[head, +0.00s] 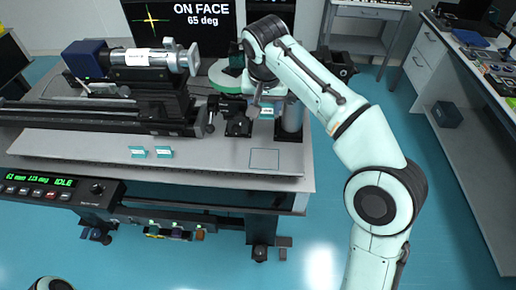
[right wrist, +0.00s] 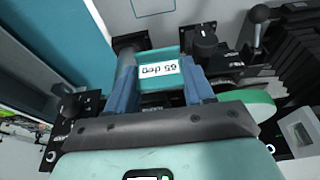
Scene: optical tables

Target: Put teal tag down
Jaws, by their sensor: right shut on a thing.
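My right gripper (head: 263,103) reaches down over the back right of the optical table (head: 215,168). In the right wrist view its two blue fingers (right wrist: 160,90) are shut on the teal tag (right wrist: 158,70), whose white label reads "65 deg" upside down. The tag shows in the head view (head: 267,113) as a small teal piece beside a black mount. A thin dark square outline (head: 265,159) lies empty on the bare table front, with its edge also in the right wrist view (right wrist: 153,7). My left gripper is not in view.
A black knobbed mount (head: 238,125) and a grey post (head: 291,118) flank the gripper. A screen (head: 190,25) at the back reads "ON FACE 65 deg".

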